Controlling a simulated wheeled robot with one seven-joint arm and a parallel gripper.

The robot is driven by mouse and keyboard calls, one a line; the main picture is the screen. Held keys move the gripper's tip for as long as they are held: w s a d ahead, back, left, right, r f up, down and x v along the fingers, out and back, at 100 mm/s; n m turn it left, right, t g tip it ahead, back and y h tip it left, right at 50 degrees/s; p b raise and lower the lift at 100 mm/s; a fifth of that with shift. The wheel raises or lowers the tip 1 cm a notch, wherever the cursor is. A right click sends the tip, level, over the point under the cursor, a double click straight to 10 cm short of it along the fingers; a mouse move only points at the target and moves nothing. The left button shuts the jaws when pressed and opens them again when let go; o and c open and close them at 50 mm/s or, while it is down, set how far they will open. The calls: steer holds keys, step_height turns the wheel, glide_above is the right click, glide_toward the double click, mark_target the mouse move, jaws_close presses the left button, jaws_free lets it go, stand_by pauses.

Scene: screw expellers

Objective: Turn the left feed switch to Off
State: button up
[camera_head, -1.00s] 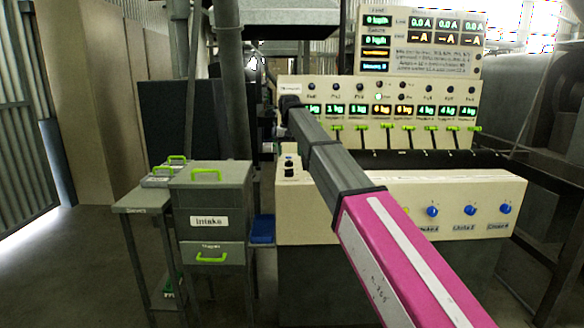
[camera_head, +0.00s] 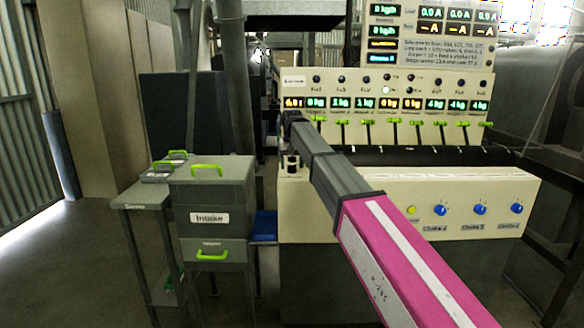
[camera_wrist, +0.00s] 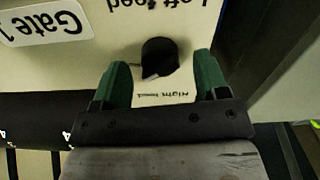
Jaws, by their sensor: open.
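In the wrist view a round black knob (camera_wrist: 160,57) stands out from a cream panel (camera_wrist: 95,60). Lettering reading "Left feed" (camera_wrist: 165,4) shows upside down above it, and a smaller label (camera_wrist: 165,97) shows below it. I cannot tell its exact pointer setting. My gripper (camera_wrist: 163,78) is open, with its green fingers to the left and right of the knob. The knob lies between and slightly beyond the fingertips, with gaps on both sides. In the head view my arm reaches to the left end of the display panel (camera_head: 350,82), and its end hides that area.
A cream console (camera_head: 340,215) with blue knobs (camera_head: 480,209) lies under my arm. Green-handled levers (camera_head: 391,121) line the panel to the right. A grey intake bin (camera_head: 209,180) stands at left. A "Gate 1" label (camera_wrist: 45,22) is close beside my left-hand finger. Floor at left is clear.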

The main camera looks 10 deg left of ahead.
steer(key=shift+f, duration=0.65)
steer(key=c, duration=0.9)
steer(key=shift+n, duration=0.3)
steer(key=n, duration=1.1)
steer(key=shift+n, duration=0.3)
